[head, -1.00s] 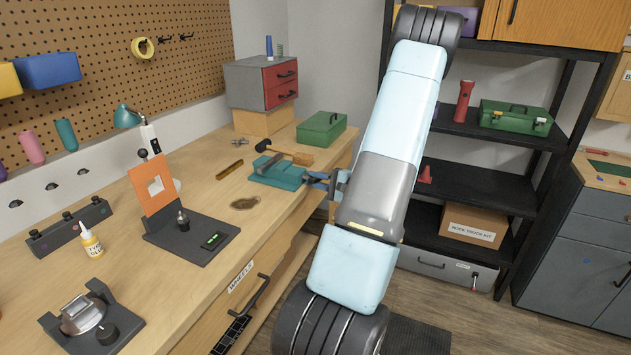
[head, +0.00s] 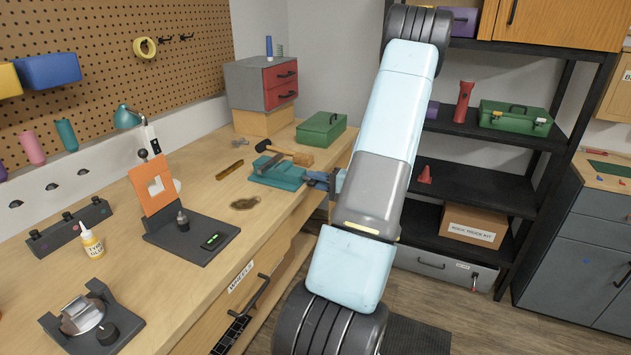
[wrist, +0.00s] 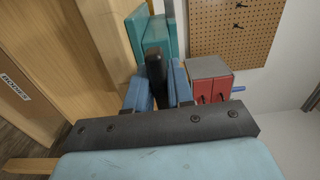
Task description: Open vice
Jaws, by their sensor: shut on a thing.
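The teal vice (head: 279,175) is fixed near the front edge of the workbench, with a dark grey jaw part on top. My gripper (head: 318,180) is at its right-hand end, partly hidden by my arm. In the wrist view the teal vice body (wrist: 158,37) stands beyond the fingers. The two blue fingers of my gripper (wrist: 160,88) are on either side of a dark upright vice handle (wrist: 155,68) and shut on it. How far apart the vice jaws are is hard to tell.
A hammer (head: 296,157) lies behind the vice, with a green toolbox (head: 321,130) farther back. A grey and red drawer box (head: 262,83) stands at the wall. An orange panel stand (head: 156,187) is to the left. A dark stain marks the benchtop between.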

